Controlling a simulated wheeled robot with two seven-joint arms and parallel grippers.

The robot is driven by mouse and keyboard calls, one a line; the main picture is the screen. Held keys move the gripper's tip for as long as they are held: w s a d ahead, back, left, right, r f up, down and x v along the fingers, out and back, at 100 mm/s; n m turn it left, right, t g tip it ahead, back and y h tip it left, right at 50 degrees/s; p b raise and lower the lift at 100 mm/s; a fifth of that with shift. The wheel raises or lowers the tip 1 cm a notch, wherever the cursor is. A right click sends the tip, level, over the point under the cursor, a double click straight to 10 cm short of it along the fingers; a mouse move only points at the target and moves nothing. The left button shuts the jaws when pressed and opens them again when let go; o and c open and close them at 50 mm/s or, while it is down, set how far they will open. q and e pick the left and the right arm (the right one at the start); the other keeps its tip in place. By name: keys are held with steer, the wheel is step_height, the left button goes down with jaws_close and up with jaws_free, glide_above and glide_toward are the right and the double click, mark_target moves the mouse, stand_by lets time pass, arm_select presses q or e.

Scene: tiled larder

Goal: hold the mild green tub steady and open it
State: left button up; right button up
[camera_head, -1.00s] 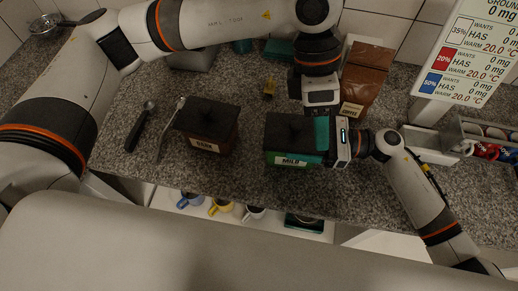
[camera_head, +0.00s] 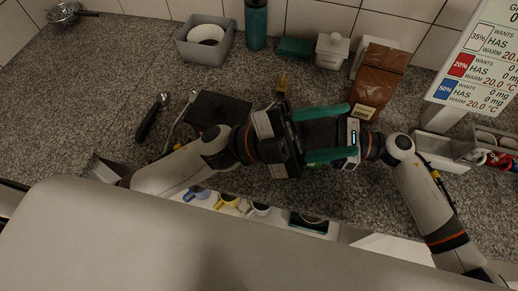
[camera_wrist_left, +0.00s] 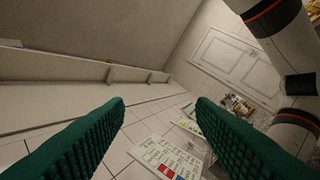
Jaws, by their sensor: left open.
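The mild green tub is mostly hidden under my left gripper in the head view; a dark patch of what looks like its lid (camera_head: 322,132) shows between the fingers. Its label is covered. My left gripper (camera_head: 352,130) points to the right above the tub, its two teal fingers spread wide. In the left wrist view the left gripper (camera_wrist_left: 160,110) has nothing between its fingers. My right gripper (camera_head: 350,142) comes in from the right at the tub's right side. Its fingers are hidden behind the left gripper, so its hold cannot be seen.
A dark-lidded brown tub (camera_head: 222,105) stands left of my left gripper, with a black scoop (camera_head: 152,118) beyond it. A brown bag (camera_head: 380,80) and white canister (camera_head: 332,50) stand behind. A sign (camera_head: 475,60) and metal tray (camera_head: 440,150) are right. Mugs (camera_head: 228,202) sit below the counter edge.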

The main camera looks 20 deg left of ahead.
arm_select(q)
steer(key=w+a+f+n+t+y, duration=0.2)
steer(key=a+f+n+t+y, duration=0.35)
steer(key=n+t, duration=0.6)
steer(key=n+y, duration=0.7)
steer(key=n, duration=0.2)
glide_toward(308, 123)
steer(key=x, duration=1)
steer(key=shift+f, duration=0.1)
jaws_close()
steer(key=shift+r, duration=0.2)
steer(key=shift+r+h, duration=0.25)
steer(key=shift+r, duration=0.7)
